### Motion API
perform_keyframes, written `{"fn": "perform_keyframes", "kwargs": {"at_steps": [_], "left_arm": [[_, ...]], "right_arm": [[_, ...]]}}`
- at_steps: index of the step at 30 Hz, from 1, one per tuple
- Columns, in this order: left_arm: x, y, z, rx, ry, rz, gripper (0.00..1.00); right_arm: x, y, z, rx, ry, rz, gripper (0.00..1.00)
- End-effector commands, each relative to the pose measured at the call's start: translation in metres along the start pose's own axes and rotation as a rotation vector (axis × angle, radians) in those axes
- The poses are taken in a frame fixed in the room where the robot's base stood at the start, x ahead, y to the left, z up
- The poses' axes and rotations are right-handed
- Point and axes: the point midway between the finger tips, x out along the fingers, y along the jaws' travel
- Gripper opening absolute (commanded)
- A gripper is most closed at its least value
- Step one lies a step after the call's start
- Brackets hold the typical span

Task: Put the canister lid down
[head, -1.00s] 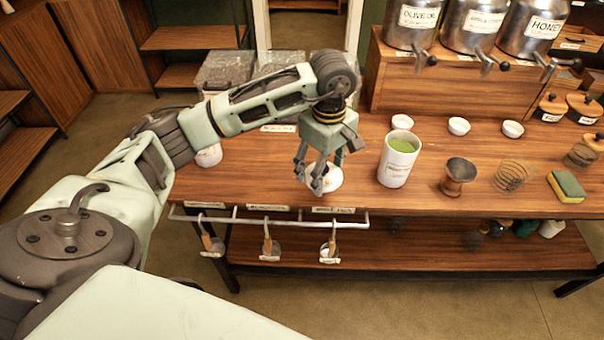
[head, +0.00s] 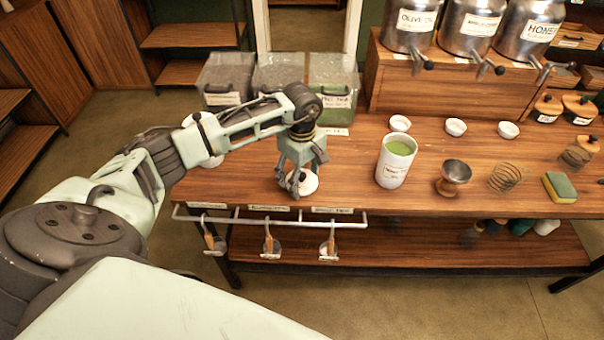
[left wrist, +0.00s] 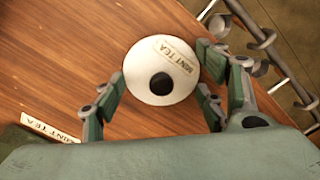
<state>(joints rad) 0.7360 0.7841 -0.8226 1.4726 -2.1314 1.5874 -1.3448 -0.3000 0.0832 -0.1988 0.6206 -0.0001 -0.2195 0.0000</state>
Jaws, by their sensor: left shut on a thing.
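The canister lid (head: 310,182) is a white disc at the table's front part, left of the canister. The left wrist view shows it from above, with a black knob and a "MINT TEA" label (left wrist: 150,85). My left gripper (head: 296,188) points down and is shut on the lid, its fingers at opposite sides of the rim and the knob uncovered. The lid is on or just above the wood; I cannot tell which. The white canister (head: 392,170) stands open and upright to the right, with green powder inside. My right gripper is not in view.
Clear bins (head: 332,72) stand at the back left. A rail (head: 270,220) with hanging scoops runs along the front edge. Wood around the lid is clear.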

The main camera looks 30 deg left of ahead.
Motion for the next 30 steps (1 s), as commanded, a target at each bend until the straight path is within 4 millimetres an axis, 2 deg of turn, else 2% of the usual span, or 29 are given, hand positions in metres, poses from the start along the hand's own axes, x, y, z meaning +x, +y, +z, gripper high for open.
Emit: {"fn": "perform_keyframes", "kwargs": {"at_steps": [5,6,12,23,25,30], "left_arm": [[0.005,0.000,0.000,0.000,0.000,-0.001,0.48],[0.004,0.000,0.000,0.000,0.000,-0.001,0.67],[0.003,0.000,0.000,0.000,0.000,-0.001,0.84],[0.001,0.000,0.000,0.000,-0.001,-0.001,0.84],[-0.004,0.000,0.000,0.000,-0.001,0.000,0.84],[-0.029,0.001,-0.001,0.001,0.002,0.005,0.84]], "right_arm": [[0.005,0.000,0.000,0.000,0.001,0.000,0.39],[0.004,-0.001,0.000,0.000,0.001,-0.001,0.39],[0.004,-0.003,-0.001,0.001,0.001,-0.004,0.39],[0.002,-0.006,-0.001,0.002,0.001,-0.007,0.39],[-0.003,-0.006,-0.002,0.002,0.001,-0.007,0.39],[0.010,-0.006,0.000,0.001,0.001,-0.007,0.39]]}}
